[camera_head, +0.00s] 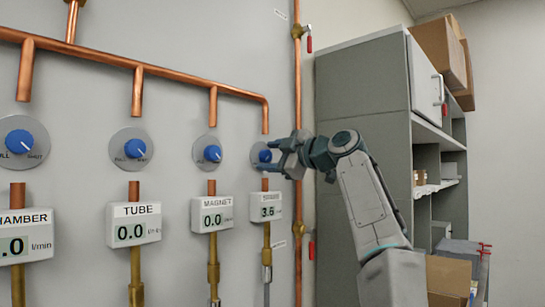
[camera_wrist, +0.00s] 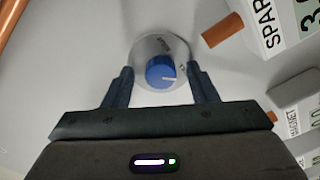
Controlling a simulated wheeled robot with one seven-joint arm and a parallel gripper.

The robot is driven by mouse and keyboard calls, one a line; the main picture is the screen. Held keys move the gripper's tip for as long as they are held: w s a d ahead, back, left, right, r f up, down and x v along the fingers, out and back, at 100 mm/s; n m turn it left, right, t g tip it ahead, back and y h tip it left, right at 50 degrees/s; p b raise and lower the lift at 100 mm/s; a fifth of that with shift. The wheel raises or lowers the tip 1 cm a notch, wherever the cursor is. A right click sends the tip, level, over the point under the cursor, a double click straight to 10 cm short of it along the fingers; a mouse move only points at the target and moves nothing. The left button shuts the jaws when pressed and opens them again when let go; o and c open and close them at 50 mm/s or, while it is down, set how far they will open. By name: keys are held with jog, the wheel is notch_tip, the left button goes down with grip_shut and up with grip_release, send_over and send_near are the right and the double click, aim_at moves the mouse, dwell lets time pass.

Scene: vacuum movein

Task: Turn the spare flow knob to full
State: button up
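The spare flow knob (camera_head: 264,156) is blue on a round grey dial plate, at the right end of the row of knobs in the head view. In the wrist view the knob (camera_wrist: 158,73) lies between my gripper's fingers, its white pointer line toward picture right. My gripper (camera_wrist: 160,69) is open, one finger on each side, with visible gaps to the knob. In the head view my gripper (camera_head: 272,157) reaches from the right and partly hides the knob. Whether the fingertips reach around it is unclear. The SPARE display (camera_head: 270,206) appears to read 3.6.
The MAGNET knob (camera_head: 207,151) and TUBE knob (camera_head: 132,149) sit to the left; their displays read 0.0. Copper pipes (camera_head: 140,65) run above. A vertical pipe (camera_head: 298,90) with red-handled valves stands just right of the spare knob. A grey cabinet (camera_head: 360,90) stands behind my arm.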

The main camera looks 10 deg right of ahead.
jog(key=shift+s, duration=0.1)
jog(key=b+v, duration=0.5)
jog(key=v, duration=0.8)
jog(key=shift+s+d, duration=0.25)
jog(key=shift+d, duration=0.1)
